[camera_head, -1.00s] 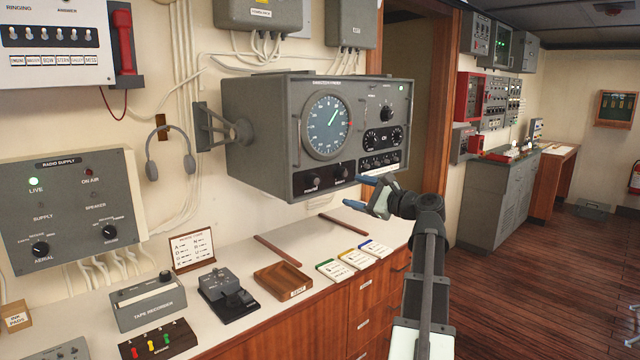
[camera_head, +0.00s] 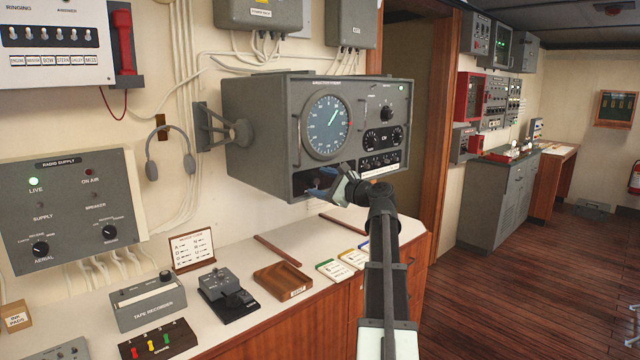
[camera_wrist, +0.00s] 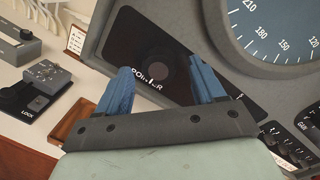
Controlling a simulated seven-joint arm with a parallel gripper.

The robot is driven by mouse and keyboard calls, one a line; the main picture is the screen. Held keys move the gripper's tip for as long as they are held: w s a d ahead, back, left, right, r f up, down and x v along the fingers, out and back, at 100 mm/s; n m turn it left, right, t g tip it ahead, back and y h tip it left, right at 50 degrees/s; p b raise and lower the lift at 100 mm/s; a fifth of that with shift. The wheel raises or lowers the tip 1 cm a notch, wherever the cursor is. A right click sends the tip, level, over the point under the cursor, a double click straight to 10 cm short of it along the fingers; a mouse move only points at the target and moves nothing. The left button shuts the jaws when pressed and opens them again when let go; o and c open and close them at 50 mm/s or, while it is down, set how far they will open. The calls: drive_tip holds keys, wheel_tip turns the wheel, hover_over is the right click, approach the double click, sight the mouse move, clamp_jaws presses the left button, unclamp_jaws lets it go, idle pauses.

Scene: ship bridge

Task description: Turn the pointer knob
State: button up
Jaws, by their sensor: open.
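The dark round pointer knob (camera_wrist: 161,69) sits on a black panel with the white label "POINTER" beside it, in the wrist view. The panel is at the lower left of the grey instrument box (camera_head: 262,150) on the wall. My gripper (camera_wrist: 164,84) has its two blue fingers apart, one on each side of the knob in the picture; I cannot tell whether they touch it. In the head view my gripper (camera_head: 332,182) is in front of the box's lower panel and partly hides it, with the knob hard to make out there.
The round dial (camera_head: 326,126) is above the panel, with more knobs (camera_head: 384,137) to its right. Below is a counter with a wooden tray (camera_head: 283,280), a key device (camera_head: 226,292) and several cards (camera_head: 341,268). Open floor lies to the right.

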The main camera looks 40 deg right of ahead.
drive_tip(key=shift+w, duration=0.5)
drive_tip(key=shift+c, duration=0.4)
drive_tip(key=c, duration=1)
drive_tip(key=shift+n, duration=0.4)
